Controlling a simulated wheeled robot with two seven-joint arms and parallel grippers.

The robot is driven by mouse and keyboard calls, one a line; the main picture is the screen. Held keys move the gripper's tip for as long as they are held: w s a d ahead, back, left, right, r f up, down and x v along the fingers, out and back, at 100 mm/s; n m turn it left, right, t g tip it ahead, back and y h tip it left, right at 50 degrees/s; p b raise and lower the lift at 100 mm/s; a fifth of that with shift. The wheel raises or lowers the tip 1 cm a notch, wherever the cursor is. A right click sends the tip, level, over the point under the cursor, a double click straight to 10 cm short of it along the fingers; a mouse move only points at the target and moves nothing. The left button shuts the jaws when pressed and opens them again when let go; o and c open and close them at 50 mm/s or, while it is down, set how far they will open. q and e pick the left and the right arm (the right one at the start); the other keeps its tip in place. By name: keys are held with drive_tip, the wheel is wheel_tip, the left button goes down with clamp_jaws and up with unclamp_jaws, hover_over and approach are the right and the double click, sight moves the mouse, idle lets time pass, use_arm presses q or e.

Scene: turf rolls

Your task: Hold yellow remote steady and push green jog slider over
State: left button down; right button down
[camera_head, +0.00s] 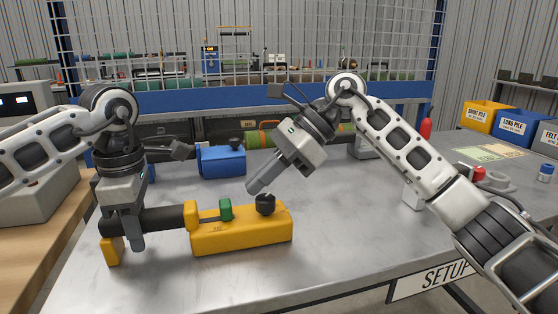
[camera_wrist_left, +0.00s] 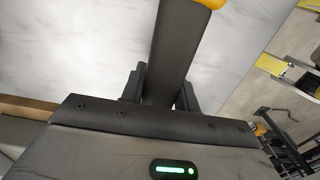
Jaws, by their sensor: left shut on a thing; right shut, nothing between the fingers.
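The yellow remote (camera_head: 243,236) lies on the metal table, with a black handle (camera_head: 165,219) reaching left to a yellow end piece. My left gripper (camera_head: 134,230) is shut on that handle from above; the handle also shows between the fingers in the left wrist view (camera_wrist_left: 183,40). The green jog slider (camera_head: 226,209) stands on the remote's top near its left end. A black knob (camera_head: 265,203) sits to its right. My right gripper (camera_head: 255,187) is shut and empty, its tip just above and left of the knob, right of the slider. Whether it touches the knob is unclear.
A blue unit (camera_head: 221,161) of similar form lies behind. A rolled turf piece (camera_head: 264,135) lies farther back. Yellow, blue and grey bins (camera_head: 516,125) and a red button (camera_head: 478,174) are at the right. The front table area is clear.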

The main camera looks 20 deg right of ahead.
sight(220, 203)
use_arm(q)
drive_tip(key=shift+s+f, duration=0.1)
drive_tip(key=shift+f, duration=0.2)
use_arm(e)
drive_tip(key=shift+x, duration=1.4)
drive_tip(key=shift+a, duration=1.55)
drive_tip(key=shift+d, duration=0.1)
drive_tip(key=v, duration=1)
